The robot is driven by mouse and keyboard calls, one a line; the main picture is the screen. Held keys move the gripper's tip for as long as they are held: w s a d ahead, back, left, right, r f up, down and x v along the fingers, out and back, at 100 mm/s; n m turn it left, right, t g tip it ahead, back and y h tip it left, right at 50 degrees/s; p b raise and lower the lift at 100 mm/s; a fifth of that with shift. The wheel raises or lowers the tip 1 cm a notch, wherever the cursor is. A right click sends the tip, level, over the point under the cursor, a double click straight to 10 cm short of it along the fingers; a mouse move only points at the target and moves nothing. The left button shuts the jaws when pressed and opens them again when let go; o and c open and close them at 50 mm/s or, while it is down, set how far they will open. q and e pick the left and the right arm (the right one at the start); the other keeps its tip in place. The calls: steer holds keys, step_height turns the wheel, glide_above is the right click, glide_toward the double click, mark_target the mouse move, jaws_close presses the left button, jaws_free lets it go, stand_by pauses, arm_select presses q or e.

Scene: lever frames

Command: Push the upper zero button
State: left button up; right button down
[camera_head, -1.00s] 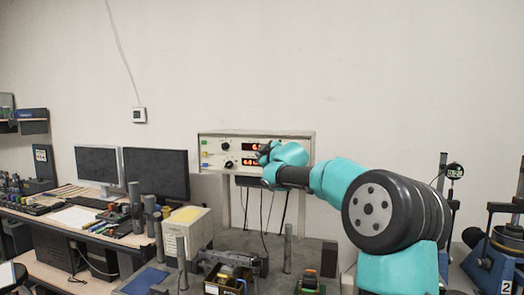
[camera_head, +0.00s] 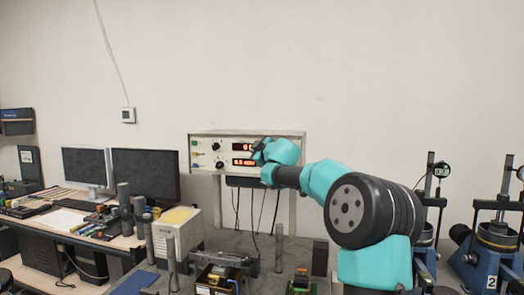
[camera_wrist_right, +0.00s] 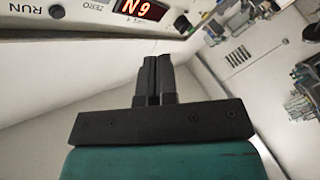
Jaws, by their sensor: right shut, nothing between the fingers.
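My left gripper is not in view.
Dark cables (camera_head: 256,215) hang below the panel. A bench with dark posts (camera_head: 279,245) and small devices stands in front. Two monitors (camera_head: 145,173) stand at left and blue-based machines (camera_head: 490,260) at right. The wall above the panel is clear.

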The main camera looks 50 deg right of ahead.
steer(key=w+d, duration=0.2)
steer(key=d, duration=0.3)
steer(key=shift+w+d, duration=0.2)
steer(key=shift+w, duration=0.2)
steer(key=shift+d, duration=0.1)
stand_by(1.8)
steer(key=shift+w+d, duration=0.2)
steer(key=shift+d, duration=0.05)
steer(key=shift+w+d, duration=0.15)
steer(key=shift+d, duration=0.2)
stand_by(0.8)
steer(key=shift+a, duration=0.1)
steer(key=shift+s+a, duration=0.35)
steer(key=shift+a, duration=0.25)
stand_by(0.4)
steer(key=shift+s+a, duration=0.4)
steer(key=shift+a, duration=0.35)
steer(key=shift+s+a, duration=0.35)
steer(key=shift+a, duration=0.4)
steer(key=shift+s+a, duration=0.4)
steer(key=shift+a, duration=0.35)
